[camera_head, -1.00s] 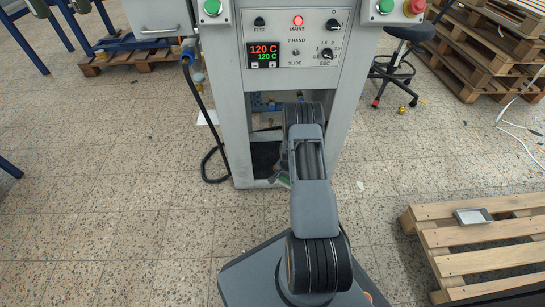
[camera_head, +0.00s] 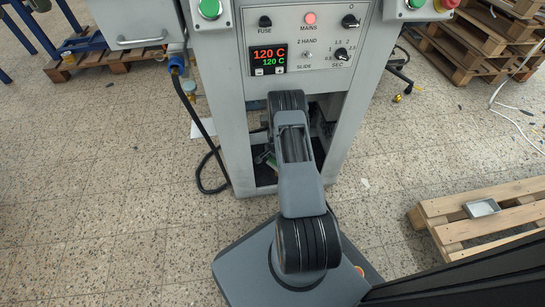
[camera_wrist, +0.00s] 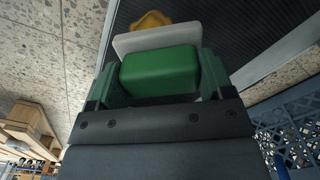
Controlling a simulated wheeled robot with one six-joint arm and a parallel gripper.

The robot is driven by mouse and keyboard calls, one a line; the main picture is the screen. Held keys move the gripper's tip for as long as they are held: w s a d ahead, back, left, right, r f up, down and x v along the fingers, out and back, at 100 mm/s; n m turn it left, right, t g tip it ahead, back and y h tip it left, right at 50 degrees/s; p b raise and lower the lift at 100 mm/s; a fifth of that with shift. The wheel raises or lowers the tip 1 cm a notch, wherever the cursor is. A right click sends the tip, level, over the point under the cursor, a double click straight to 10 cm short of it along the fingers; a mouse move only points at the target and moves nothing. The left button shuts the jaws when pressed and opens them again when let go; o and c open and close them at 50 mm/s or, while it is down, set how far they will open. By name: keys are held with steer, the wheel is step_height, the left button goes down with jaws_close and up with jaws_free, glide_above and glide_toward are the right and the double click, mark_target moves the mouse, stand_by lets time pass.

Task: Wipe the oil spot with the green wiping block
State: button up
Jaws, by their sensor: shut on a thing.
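My gripper (camera_wrist: 158,78) is shut on the green wiping block (camera_wrist: 160,70) in the wrist view, with a green finger on each side. A pale grey-white layer (camera_wrist: 155,38) shows just beyond the block. An amber patch (camera_wrist: 152,18) shows past that layer and is partly hidden by it. I cannot tell whether it is the oil spot, or whether the block touches it. In the head view my arm hides most of the gripper, and only a bit of green shows beside it, inside the machine's leg opening. No oil spot is clear in the head view.
The grey stamping machine (camera_head: 231,120) stands right in front, its legs around my arm. A black cable (camera_head: 197,119) hangs at its left. A wooden pallet (camera_head: 440,232) with a small metal tray (camera_head: 481,208) lies at the right. The speckled floor (camera_head: 120,215) at left is clear.

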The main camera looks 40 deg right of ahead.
steer(key=shift+w+a+f+b, duration=0.1)
steer(key=shift+f+b, duration=0.35)
steer(key=shift+f, duration=0.2)
steer(key=shift+w+a+f+b, duration=0.1)
steer(key=shift+f+b, duration=0.3)
steer(key=shift+f, duration=0.2)
steer(key=shift+f+b, duration=1.2)
steer(key=shift+f, duration=0.55)
steer(key=shift+f, duration=1)
steer(key=shift+d, duration=0.1)
steer(key=shift+s+d+r, duration=0.1)
steer(key=shift+s+d, duration=0.35)
steer(key=shift+d, duration=0.35)
steer(key=shift+s+d, duration=0.4)
steer(key=shift+d, duration=0.4)
steer(key=shift+s+d, duration=0.55)
steer(key=shift+d, duration=0.5)
steer(key=shift+s+d, duration=0.5)
steer(key=shift+d, duration=0.55)
steer(key=shift+s+d, duration=0.55)
steer(key=shift+d, duration=0.5)
steer(key=shift+f, duration=0.2)
steer(key=shift+w+a, duration=0.1)
